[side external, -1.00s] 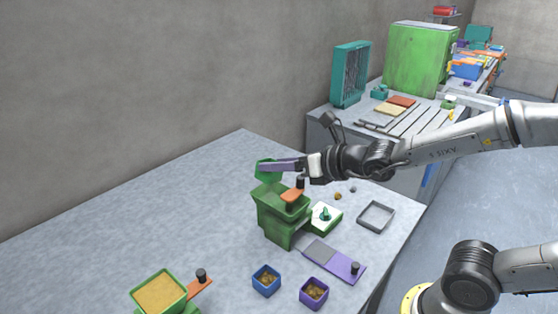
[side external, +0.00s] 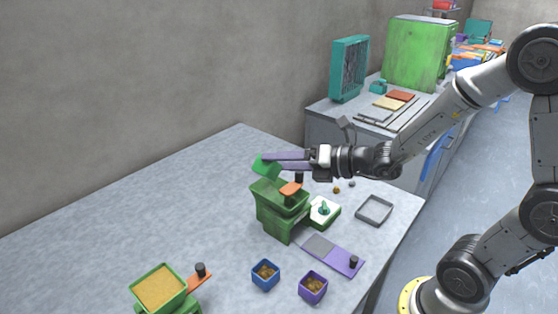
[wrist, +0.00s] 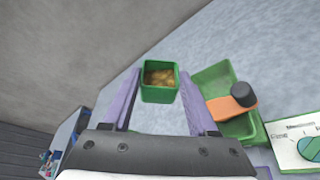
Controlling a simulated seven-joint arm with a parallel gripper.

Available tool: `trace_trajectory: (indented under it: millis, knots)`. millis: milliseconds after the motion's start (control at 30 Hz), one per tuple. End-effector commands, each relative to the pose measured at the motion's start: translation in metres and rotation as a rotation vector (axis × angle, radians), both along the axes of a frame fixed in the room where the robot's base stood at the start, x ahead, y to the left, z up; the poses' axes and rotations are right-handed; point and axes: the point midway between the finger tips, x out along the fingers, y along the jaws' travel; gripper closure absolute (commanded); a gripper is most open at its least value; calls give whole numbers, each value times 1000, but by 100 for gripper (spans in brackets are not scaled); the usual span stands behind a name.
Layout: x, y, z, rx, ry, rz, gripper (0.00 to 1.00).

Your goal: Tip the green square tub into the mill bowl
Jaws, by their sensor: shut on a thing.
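My gripper (side external: 266,161) is shut on the green square tub (side external: 260,168) and holds it in the air above the left edge of the mill bowl (side external: 279,192). The purple fingers lie on either side of the tub. In the wrist view the tub (wrist: 160,96) has brown powder inside. The mill bowl (wrist: 212,80) is right of it there, green, with an orange crank (wrist: 228,108) and black knob over it. The visible part of the bowl looks empty. The mill's white dial panel (side external: 324,209) is beside it.
A purple slide (side external: 345,262) lies in front of the mill. Blue (side external: 265,275) and purple (side external: 313,287) tubs of brown material stand nearby. Another green bowl (side external: 160,287), full of tan powder, is at lower left. A grey tray (side external: 374,210) is at right. The left bench is clear.

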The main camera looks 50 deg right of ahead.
Motion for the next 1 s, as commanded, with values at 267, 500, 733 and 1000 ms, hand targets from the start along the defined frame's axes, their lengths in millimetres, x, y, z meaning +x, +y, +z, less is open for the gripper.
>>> trace_trajectory:
  millis: [267, 500, 733, 1000]
  knots:
    - [0, -9, -16, 372, 12, -4, 98]
    - [0, -15, -29, 686, 15, -4, 98]
    - [0, -22, -36, 1055, 19, -3, 98]
    - [0, -26, -38, 1379, 21, 0, 98]
